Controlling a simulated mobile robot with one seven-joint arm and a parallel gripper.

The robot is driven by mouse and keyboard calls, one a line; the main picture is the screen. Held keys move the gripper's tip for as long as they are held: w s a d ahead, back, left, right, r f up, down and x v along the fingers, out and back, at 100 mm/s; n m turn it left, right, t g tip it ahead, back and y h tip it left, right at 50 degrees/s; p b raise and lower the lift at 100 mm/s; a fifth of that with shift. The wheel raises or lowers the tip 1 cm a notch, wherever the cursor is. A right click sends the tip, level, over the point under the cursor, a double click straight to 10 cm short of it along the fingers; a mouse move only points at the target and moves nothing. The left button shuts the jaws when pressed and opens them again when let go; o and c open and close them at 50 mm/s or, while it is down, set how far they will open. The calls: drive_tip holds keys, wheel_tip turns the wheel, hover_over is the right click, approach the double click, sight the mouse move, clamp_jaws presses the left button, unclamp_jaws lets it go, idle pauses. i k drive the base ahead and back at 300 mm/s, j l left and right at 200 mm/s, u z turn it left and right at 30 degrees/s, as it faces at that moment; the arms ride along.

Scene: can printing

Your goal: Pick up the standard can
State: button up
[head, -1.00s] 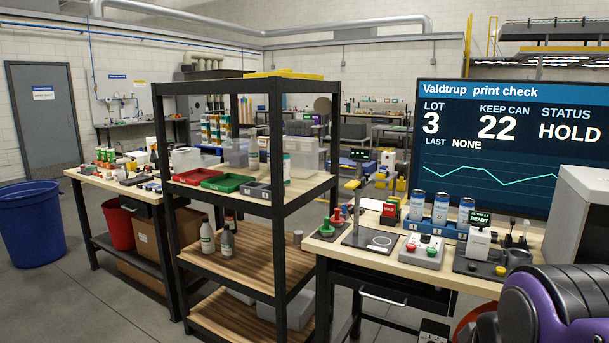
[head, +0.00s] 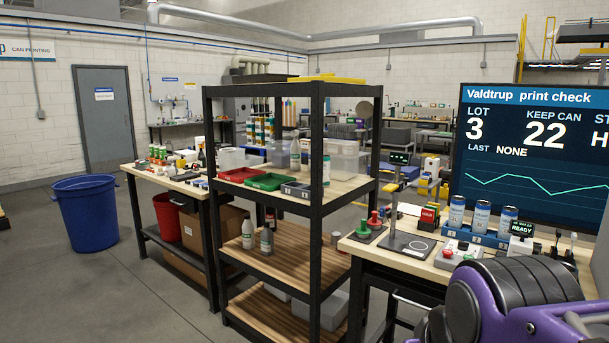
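Three light blue and silver cans stand upright in a row in a blue rack (head: 490,240) on the right-hand workbench: a left can (head: 456,213), a middle can (head: 481,216) and a right can (head: 507,220). I cannot tell which of them, if any, is the standard can. A purple and black part of my arm fills the lower right corner, in front of the bench. My gripper's fingers do not show.
A black shelf unit (head: 317,245) with trays and bottles stands left of the workbench (head: 365,252). A screen (head: 530,150) reads "KEEP CAN 22". A scale-like stand (head: 405,243) and a red-buttoned box (head: 458,256) sit on the bench. A blue bin (head: 86,215) stands far left; floor beside it is clear.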

sight(326, 158)
drive_tip(key=i+j+z, duration=0.3)
drive_tip(key=i+j, duration=0.5)
drive_tip(key=i, duration=0.25)
drive_tip(key=i+j+z, duration=0.3)
drive_tip(key=i+j, duration=0.7)
drive_tip(key=k+u, duration=0.2)
drive_tip(key=k+z, duration=0.1)
drive_tip(key=i+j+z, duration=0.15)
drive_tip(key=j, duration=0.15)
drive_tip(key=i+j+z, duration=0.1)
drive_tip(key=i+j, duration=0.3)
